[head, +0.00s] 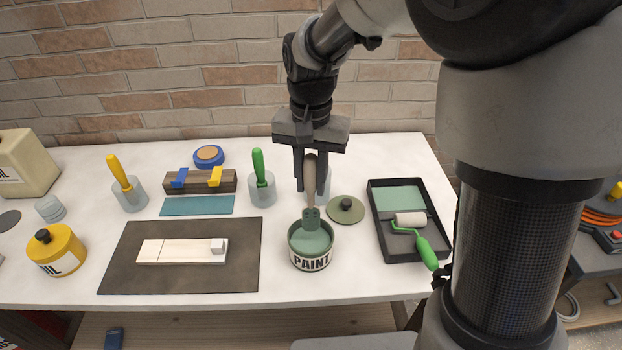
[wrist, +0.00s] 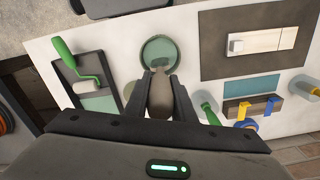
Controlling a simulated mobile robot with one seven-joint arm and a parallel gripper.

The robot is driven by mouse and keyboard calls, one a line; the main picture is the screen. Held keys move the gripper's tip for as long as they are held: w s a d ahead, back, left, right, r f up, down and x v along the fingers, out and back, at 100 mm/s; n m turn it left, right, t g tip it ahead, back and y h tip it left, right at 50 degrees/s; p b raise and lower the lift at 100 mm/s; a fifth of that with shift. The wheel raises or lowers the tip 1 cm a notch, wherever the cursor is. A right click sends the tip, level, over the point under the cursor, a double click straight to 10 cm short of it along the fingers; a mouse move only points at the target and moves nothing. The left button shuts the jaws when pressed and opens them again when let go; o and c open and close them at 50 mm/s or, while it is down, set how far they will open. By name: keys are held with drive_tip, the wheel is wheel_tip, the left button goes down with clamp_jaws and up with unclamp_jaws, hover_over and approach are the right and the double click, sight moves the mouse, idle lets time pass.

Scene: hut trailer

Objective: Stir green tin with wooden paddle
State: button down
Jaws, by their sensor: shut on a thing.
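My gripper (head: 311,186) is shut on the brown handle of the wooden paddle (head: 310,170) and holds it nearly upright. The handle also shows between the fingers in the wrist view (wrist: 160,97). The paddle's lower end looks green and has holes. It overlaps the mouth of the green tin (head: 311,259), and I cannot tell how deep it reaches. The tin stands upright and open, labelled PAINT, with green paint inside. In the wrist view the tin (wrist: 165,52) lies just beyond the fingertips.
A green round lid (head: 345,209) lies right of the tin, then a black roller tray (head: 379,249) with a green-handled roller (head: 425,246). A dark mat (head: 120,275) with pale wooden pieces (head: 180,250) lies left. Brushes in pots (head: 262,190) stand behind.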

sight(311, 155)
drive_tip(key=shift+r+p, duration=1.95)
drive_tip(key=shift+r, duration=0.6)
drive_tip(key=shift+w, duration=0.1)
